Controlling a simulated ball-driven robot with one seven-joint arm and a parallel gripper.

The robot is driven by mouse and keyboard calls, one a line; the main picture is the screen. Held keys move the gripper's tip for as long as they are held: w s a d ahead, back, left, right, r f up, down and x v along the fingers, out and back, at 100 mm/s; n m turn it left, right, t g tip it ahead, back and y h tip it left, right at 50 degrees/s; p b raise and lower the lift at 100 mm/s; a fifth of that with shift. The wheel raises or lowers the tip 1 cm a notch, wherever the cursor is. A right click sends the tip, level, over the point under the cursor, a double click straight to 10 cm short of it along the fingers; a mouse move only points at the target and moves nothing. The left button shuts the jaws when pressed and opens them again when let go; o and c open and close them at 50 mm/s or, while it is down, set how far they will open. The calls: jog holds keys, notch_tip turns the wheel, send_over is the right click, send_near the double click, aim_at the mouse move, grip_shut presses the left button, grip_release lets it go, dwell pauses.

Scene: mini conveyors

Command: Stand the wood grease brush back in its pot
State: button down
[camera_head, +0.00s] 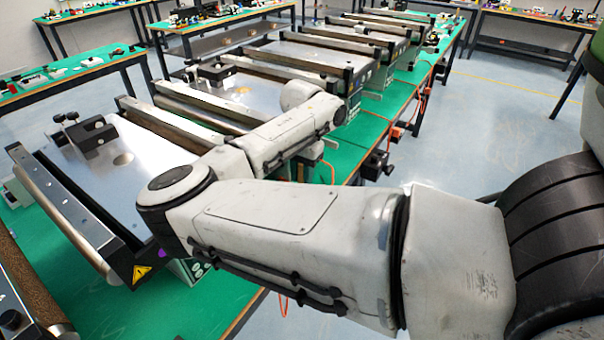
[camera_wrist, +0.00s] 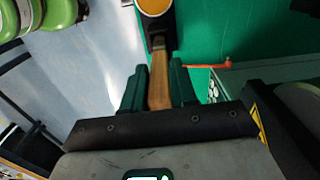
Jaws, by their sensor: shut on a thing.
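In the wrist view my gripper (camera_wrist: 159,72) has its two dark green fingers closed on the wooden handle of the brush (camera_wrist: 159,94). The handle runs up the picture from between the fingers to a dark end part. Just beyond that end, at the top edge, is a round, light-rimmed thing with an amber-yellow face (camera_wrist: 154,7), which looks like the pot and is cut off by the frame. I cannot tell whether the brush touches it or is inside it. In the head view my arm hides the gripper, and neither brush nor pot can be made out.
A green-topped bench (camera_head: 185,305) carries several mini conveyors (camera_head: 130,150) in a row, close to my arm. A small black-knobbed fixture (camera_head: 88,132) stands on the nearest one. An orange-red part (camera_wrist: 222,65) lies right of the brush. Open floor (camera_head: 480,130) lies to the right.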

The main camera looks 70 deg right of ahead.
jog(key=shift+f+b, duration=0.75)
jog(key=shift+b, duration=0.15)
dwell(0.3)
jog(key=shift+c, duration=1.2)
grip_release()
jog(key=shift+r+p, duration=1.3)
jog(key=shift+r, duration=2.75)
